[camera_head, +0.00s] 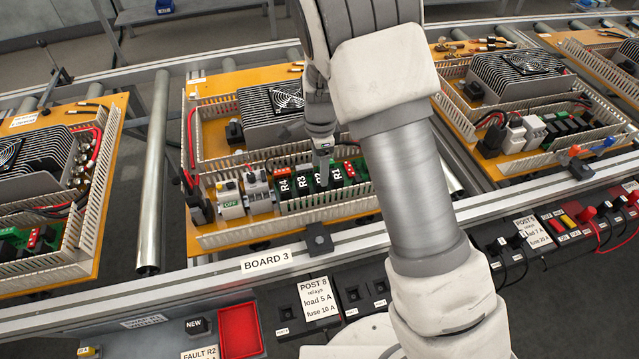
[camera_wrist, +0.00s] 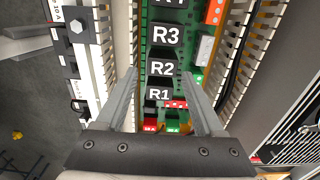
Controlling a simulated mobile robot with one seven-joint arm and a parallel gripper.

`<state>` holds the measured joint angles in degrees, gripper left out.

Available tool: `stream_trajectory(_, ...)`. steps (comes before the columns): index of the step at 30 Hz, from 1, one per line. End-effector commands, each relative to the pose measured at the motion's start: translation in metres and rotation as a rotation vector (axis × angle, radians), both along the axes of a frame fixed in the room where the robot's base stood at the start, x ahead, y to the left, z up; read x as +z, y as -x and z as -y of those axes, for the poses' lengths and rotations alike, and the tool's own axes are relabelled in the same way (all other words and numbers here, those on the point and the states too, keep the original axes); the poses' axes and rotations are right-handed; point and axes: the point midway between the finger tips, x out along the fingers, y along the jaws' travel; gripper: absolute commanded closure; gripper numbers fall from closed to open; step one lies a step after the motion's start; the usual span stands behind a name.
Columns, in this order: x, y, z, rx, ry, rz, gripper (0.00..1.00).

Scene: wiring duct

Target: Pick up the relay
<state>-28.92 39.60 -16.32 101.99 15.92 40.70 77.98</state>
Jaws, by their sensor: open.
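In the head view my gripper (camera_head: 322,168) points down over the row and partly hides R2. A black block marked NEW (camera_head: 196,326) sits on the front ledge.
A red tray (camera_head: 241,332) and a FAULT R2 label (camera_head: 199,355) are at the front. Slotted duct walls (camera_wrist: 110,60) flank the relay row closely. A finned heatsink with a fan (camera_head: 262,108) stands behind it. Neighbouring boards lie left and right.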

Motion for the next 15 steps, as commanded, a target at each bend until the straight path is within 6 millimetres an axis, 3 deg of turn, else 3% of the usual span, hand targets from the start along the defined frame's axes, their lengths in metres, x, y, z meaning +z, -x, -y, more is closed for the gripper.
stream_trajectory(5,-0.01,-0.001,0.0,0.0,0.0,-0.001,0.3)
stream_trajectory(15,-0.053,-0.003,-0.001,0.0,0.0,0.0,0.3)
